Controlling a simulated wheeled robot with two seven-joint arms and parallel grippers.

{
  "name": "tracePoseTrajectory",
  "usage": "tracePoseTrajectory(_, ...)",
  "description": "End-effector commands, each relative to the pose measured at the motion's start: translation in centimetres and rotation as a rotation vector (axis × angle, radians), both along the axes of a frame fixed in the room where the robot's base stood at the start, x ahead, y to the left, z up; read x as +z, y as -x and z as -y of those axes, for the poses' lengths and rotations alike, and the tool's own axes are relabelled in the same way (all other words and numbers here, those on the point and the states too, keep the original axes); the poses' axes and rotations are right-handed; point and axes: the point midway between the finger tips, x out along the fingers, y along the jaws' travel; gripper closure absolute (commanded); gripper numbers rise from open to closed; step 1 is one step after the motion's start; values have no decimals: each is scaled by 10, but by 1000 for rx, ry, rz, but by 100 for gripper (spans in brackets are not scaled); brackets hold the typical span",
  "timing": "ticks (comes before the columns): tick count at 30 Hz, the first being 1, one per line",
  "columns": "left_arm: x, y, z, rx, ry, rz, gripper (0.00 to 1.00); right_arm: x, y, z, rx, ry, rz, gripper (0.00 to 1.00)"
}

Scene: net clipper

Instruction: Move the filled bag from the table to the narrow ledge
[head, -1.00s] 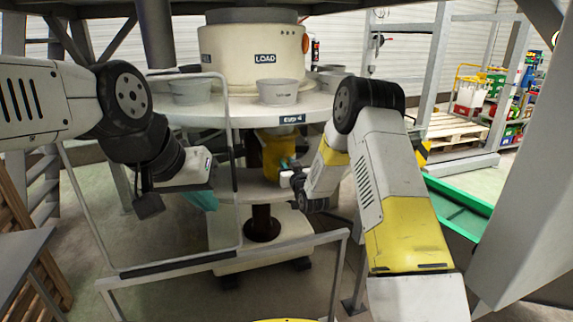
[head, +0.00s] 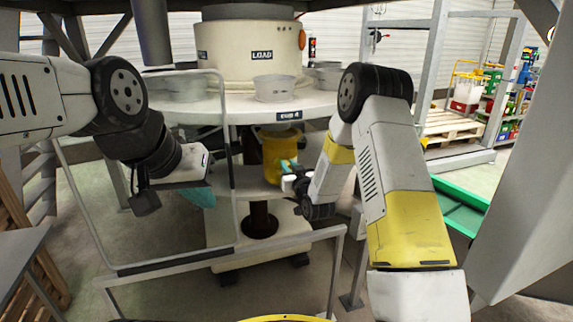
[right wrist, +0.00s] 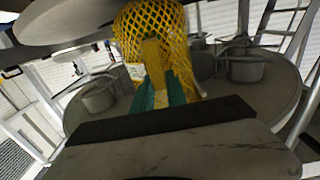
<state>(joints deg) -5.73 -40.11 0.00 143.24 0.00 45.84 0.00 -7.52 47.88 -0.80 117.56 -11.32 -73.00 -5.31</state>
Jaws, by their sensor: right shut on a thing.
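The filled bag (head: 277,150) is a yellow net bag, just below the front rim of the round white table (head: 300,106) in the head view. My right gripper (head: 288,166) is shut on it; in the right wrist view its teal fingers (right wrist: 160,90) press against the netting of the bag (right wrist: 150,28). A pale lower ledge (head: 250,182) lies beneath the bag; I cannot tell whether they touch. My left gripper (head: 201,196) hangs at the left, apart from the bag, its teal fingers partly hidden behind its wrist.
Several grey tubs (head: 274,88) stand on the round table around a cream drum (head: 250,48) marked LOAD. A grey rail frame (head: 230,250) stands in front. A green tray (head: 460,215) is at the right, beside a pallet (head: 450,123).

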Motion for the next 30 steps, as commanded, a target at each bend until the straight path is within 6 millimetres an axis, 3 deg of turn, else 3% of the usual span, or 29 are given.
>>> tracePoseTrajectory(30, 0, 0, 0, 0, 0, 0, 100, 1, 49, 16, 1, -1, 2, 100)
